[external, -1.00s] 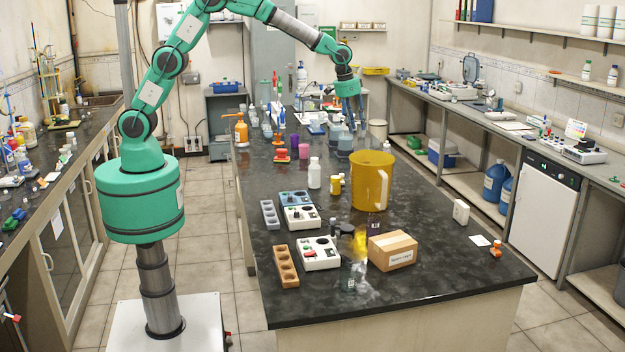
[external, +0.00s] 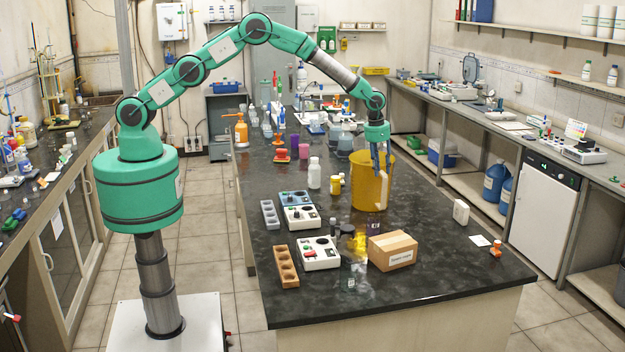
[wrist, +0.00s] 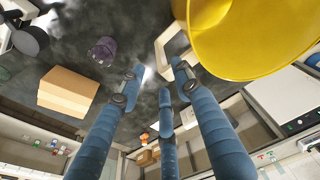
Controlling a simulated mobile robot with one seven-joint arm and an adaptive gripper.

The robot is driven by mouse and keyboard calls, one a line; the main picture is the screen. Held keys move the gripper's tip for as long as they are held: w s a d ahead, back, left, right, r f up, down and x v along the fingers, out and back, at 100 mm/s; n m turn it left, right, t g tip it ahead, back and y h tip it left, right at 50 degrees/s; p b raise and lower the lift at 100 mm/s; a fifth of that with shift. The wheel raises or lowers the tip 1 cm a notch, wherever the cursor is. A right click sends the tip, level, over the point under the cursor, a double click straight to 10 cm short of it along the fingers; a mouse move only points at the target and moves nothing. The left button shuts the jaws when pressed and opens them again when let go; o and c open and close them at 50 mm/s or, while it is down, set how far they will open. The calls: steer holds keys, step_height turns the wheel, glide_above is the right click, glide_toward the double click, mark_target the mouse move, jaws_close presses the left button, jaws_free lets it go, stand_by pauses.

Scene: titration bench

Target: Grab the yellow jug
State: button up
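The yellow jug (external: 364,183) stands upright on the dark island bench, its pale handle on the near right side. In the wrist view the jug (wrist: 250,35) fills the upper right, with its handle (wrist: 165,48) just beyond my fingertips. My gripper (external: 380,168) points down at the jug's rim, close above the handle. In the wrist view its blue fingers (wrist: 160,78) are spread, with nothing visible between them. I cannot tell whether any finger touches the jug or handle.
A cardboard box (external: 392,250) and a dark-capped glass bottle (external: 347,240) stand in front of the jug. A white bottle (external: 314,173) and a small yellow bottle (external: 336,184) stand left of it.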

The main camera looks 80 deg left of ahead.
mark_target(373, 183)
stand_by(0.3)
step_height(373, 183, down, 8)
steer(key=w+b, duration=0.1)
stand_by(0.6)
steer(key=shift+w+f, duration=0.1)
steer(key=shift+f, duration=0.05)
steer(key=shift+w+f+b, duration=0.25)
steer(key=shift+f+b, duration=0.1)
steer(key=shift+f, duration=1)
steer(key=shift+w+f+b, duration=0.2)
steer(key=shift+f+b, duration=0.1)
steer(key=shift+f, duration=1.05)
jaws_close()
steer(key=shift+r, duration=0.1)
